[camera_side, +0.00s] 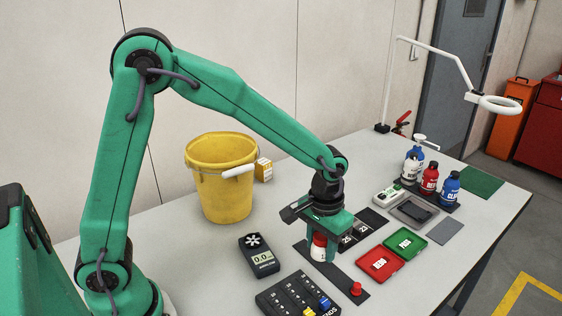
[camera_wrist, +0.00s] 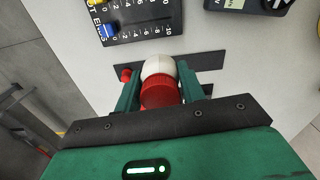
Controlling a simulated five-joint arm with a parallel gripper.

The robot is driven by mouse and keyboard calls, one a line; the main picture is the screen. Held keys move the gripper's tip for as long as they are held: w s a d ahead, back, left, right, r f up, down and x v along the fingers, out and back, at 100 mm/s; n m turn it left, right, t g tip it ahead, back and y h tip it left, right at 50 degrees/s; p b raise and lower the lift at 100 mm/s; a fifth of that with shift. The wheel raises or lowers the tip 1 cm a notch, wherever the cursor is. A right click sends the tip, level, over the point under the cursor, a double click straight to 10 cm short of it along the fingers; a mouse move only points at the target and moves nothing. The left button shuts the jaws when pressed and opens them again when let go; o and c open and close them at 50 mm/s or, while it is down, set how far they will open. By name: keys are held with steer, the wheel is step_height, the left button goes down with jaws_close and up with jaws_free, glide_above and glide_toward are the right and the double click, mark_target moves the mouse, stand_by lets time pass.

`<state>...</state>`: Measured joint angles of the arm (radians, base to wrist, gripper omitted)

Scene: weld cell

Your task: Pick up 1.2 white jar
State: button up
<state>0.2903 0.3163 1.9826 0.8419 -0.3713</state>
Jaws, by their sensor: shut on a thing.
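A white jar with a red lid (camera_side: 318,253) is between the fingers of my gripper (camera_side: 321,247), above or on a dark strip (camera_side: 343,279). In the wrist view the jar's white body (camera_wrist: 158,66) and red lid (camera_wrist: 160,94) show between the two green fingers of my gripper (camera_wrist: 163,86), which are shut on it. The fingers hide part of the jar in the side view. I cannot tell whether its base touches the strip.
A red knob (camera_side: 356,289) is at the strip's near end. A dark slider panel (camera_side: 297,298) and a meter (camera_side: 259,257) lie close by. Red (camera_side: 378,276) and green (camera_side: 405,253) trays are to the right. A yellow bucket (camera_side: 221,190) and several bottles (camera_side: 429,180) stand behind.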

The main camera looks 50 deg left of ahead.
mark_target(324, 249)
steer(key=shift+s+d+r, duration=0.5)
steer(key=shift+s+d, duration=0.05)
steer(key=shift+d, duration=0.15)
steer(key=shift+s+d+r, duration=0.5)
steer(key=shift+d, duration=0.15)
